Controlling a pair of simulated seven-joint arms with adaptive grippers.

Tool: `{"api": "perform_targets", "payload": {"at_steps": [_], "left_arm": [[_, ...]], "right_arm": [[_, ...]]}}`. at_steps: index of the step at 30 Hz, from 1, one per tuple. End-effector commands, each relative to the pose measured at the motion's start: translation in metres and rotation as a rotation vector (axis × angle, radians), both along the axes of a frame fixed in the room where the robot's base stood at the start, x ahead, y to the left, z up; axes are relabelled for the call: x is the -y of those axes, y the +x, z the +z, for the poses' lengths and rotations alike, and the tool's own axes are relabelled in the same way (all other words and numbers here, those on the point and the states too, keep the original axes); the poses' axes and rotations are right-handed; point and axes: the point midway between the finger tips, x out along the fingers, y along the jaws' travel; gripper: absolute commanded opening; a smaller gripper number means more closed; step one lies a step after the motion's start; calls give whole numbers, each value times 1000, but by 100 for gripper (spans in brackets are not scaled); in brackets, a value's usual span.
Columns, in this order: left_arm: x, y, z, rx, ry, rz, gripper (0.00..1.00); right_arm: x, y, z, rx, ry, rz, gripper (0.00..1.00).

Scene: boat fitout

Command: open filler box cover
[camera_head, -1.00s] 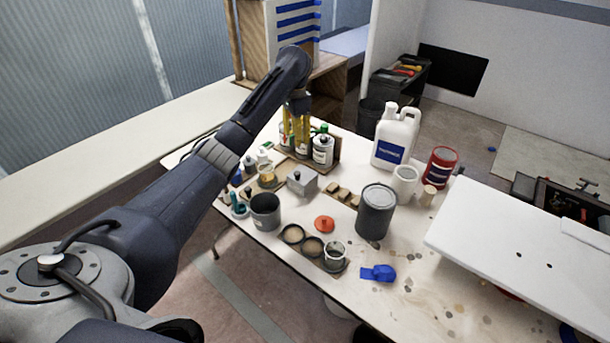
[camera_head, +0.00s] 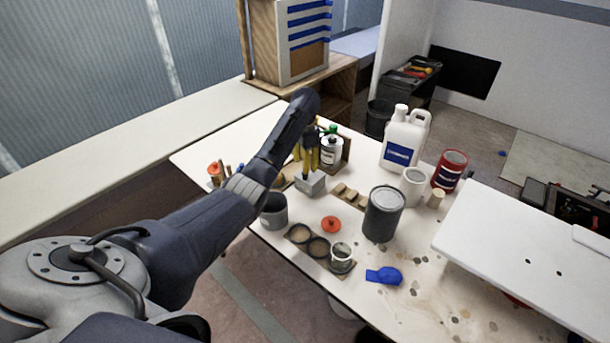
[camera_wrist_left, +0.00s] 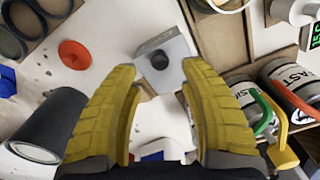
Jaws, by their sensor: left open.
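The filler box is a small grey box (camera_head: 311,184) on the white table, with a dark round knob on its cover. In the left wrist view the box (camera_wrist_left: 165,66) lies just beyond my fingertips, roughly between them, with the knob (camera_wrist_left: 160,60) facing the camera. The cover looks closed. My left gripper (camera_head: 306,174) has yellow fingers and hangs over the box. In the wrist view the left gripper (camera_wrist_left: 163,78) is open and empty, its two fingers well apart. In the head view my arm and fingers hide part of the box. My right gripper is not in view.
Bottles (camera_head: 331,152) stand in a wooden rack close behind the box. A grey pot (camera_head: 273,211) is to its left front and a dark can (camera_head: 383,213) to its right. An orange lid (camera_head: 331,224) lies in front. A white jug (camera_head: 403,138) stands farther back.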

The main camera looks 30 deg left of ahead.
Motion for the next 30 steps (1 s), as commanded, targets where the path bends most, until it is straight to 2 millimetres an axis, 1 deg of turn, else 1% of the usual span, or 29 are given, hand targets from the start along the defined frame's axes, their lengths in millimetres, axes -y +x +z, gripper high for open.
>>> {"api": "perform_targets", "payload": {"at_steps": [1,3,9,12,18,27,28,30], "left_arm": [[0,-1,-9,-4,-1,2,44],[0,-1,-18,-3,-2,2,44],[0,0,-40,-2,-1,1,44],[0,0,-48,-1,0,1,44],[0,0,-56,-1,1,0,44],[0,0,-57,0,0,0,44],[0,0,-57,0,0,0,46],[0,0,-57,0,0,0,38]], "right_arm": [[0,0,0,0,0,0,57],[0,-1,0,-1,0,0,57],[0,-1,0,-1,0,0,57],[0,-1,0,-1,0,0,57],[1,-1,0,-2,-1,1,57],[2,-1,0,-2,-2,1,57],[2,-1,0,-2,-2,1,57],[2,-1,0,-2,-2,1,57]]}}
